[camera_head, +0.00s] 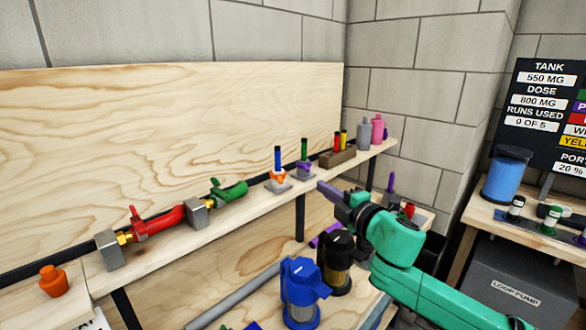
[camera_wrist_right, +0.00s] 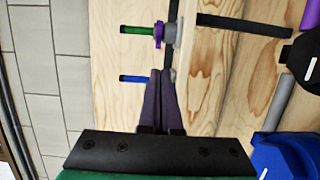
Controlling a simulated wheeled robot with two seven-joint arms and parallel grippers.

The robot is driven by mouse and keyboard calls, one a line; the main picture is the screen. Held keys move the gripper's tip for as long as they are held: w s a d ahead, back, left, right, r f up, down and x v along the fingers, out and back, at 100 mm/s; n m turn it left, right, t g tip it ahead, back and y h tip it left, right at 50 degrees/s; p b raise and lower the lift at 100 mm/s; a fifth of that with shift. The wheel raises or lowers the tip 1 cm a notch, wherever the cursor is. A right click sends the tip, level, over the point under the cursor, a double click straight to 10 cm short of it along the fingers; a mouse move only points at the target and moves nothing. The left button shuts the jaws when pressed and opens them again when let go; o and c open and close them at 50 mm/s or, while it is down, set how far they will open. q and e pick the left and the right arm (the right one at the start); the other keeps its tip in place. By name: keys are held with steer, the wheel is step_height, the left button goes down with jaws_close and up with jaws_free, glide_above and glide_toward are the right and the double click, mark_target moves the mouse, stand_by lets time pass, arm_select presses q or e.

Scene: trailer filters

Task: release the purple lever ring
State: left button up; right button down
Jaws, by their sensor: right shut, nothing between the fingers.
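The purple lever ring (camera_head: 304,164) is around the base of an upright green-tipped lever (camera_head: 304,148) on a grey block on the narrow wooden shelf. In the right wrist view the purple ring (camera_wrist_right: 159,34) shows beyond my fingertips, around the green lever (camera_wrist_right: 138,30). My right gripper (camera_head: 323,188) is shut and empty, to the right of and below the ring in the head view. Its closed fingers (camera_wrist_right: 161,74) point toward the shelf, apart from the ring, and partly hide the blue lever (camera_wrist_right: 132,79). My left gripper is not in view.
A blue lever (camera_head: 277,158) with an orange ring stands left of the green one. Red (camera_head: 158,220) and green (camera_head: 230,191) valves lie along the shelf. A wooden box (camera_head: 337,157) stands to the right. Blue (camera_head: 300,290) and black (camera_head: 339,262) canisters stand below.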

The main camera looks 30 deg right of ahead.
mark_target(304, 187)
steer(key=w+p, duration=0.1)
steer(key=w, duration=0.2)
steer(key=w+p, duration=0.1)
steer(key=w, duration=0.1)
steer(key=w+p, duration=0.2)
steer(key=w, duration=0.1)
steer(key=shift+w+a+r, duration=0.25)
steer(key=shift+w+a, duration=0.05)
steer(key=shift+w+a+f, duration=0.1)
steer(key=shift+w+f, duration=0.05)
steer(key=shift+w, duration=0.2)
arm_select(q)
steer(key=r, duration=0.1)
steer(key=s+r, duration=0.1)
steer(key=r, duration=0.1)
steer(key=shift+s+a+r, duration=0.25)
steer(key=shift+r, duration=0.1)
arm_select(e)
steer(key=shift+s, duration=0.1)
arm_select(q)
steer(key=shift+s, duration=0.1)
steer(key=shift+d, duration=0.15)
